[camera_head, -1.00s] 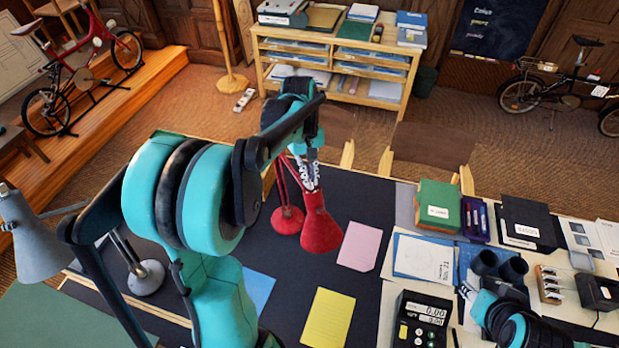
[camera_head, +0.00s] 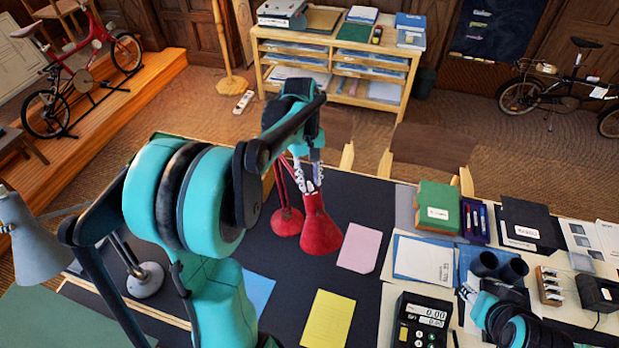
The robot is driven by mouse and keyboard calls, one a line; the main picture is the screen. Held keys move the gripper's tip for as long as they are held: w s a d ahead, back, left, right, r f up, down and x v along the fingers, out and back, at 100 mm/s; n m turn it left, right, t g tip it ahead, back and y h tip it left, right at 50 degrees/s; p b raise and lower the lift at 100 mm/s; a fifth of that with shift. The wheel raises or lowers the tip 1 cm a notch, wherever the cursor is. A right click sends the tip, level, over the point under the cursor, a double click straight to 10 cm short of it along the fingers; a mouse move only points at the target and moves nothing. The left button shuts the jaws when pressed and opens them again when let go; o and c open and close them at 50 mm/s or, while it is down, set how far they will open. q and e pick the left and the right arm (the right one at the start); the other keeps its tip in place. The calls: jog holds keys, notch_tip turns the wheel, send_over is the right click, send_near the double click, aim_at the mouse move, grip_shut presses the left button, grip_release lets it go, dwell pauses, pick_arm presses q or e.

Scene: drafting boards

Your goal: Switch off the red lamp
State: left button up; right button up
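The red lamp (camera_head: 320,232) stands on the dark desk mat in the middle of the head view. Its red shade points down and its round red base (camera_head: 287,222) is just left of the shade. My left gripper (camera_head: 312,187) is at the top of the shade, its fingers pointing down and spread a little apart. I cannot tell whether they touch the lamp. The lamp's upper arm is partly hidden behind my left arm. My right gripper (camera_head: 468,293) is at the lower right, beside the calculator, and its fingers are small and partly cut by my arm.
A grey lamp (camera_head: 32,243) stands at the left. Pink (camera_head: 359,247), yellow (camera_head: 328,318) and blue papers lie on the mat. A calculator (camera_head: 422,322), green box (camera_head: 437,206) and pen tray (camera_head: 475,220) crowd the right side. Chairs stand behind the desk.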

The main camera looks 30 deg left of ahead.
pick_arm(q)
notch_tip(320, 180, up, 12)
jog(key=w+a, duration=0.1)
jog(key=a, duration=0.1)
dwell(0.4)
jog(key=shift+w+d+f, duration=0.1)
jog(key=shift+f, duration=0.05)
